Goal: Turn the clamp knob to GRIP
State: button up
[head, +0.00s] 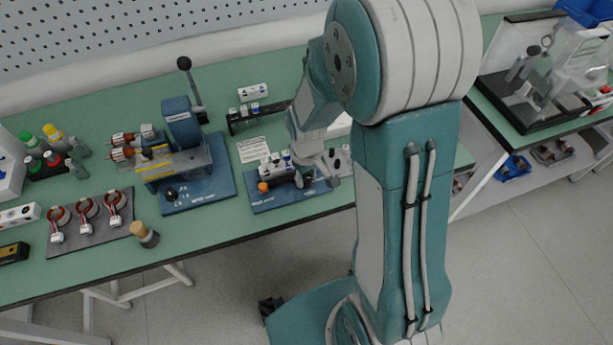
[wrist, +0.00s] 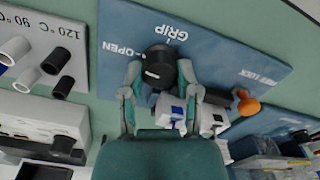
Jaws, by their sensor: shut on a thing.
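The black clamp knob (wrist: 158,66) stands on a blue base plate (wrist: 215,50) in the wrist view. The plate carries the words OPEN and GRIP beside the knob. My gripper (wrist: 159,72) is shut on the knob, with one finger on each side. A small white mark shows on the knob's near face; I cannot tell which word it points to. In the head view, my gripper (head: 308,181) reaches the right part of the blue base plate (head: 280,204), and the knob is hard to make out there.
An orange knob (wrist: 247,104) and white-and-blue blocks (wrist: 205,119) stand close to my gripper. In the head view, a press (head: 182,125) stands left of the plate, with green bench (head: 150,270) in front.

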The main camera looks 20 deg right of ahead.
aim_at(306, 177)
jog(key=m, duration=0.5)
jog(key=shift+m, duration=0.3)
jog(key=m, duration=0.5)
jog(key=shift+s+m, duration=0.1)
jog(key=shift+m, duration=0.2)
jog(key=o, duration=0.8)
jog(key=shift+o, duration=0.2)
jog(key=shift+r, duration=0.45)
notch_tip(306, 177, up, 5)
jog(key=shift+r, duration=0.1)
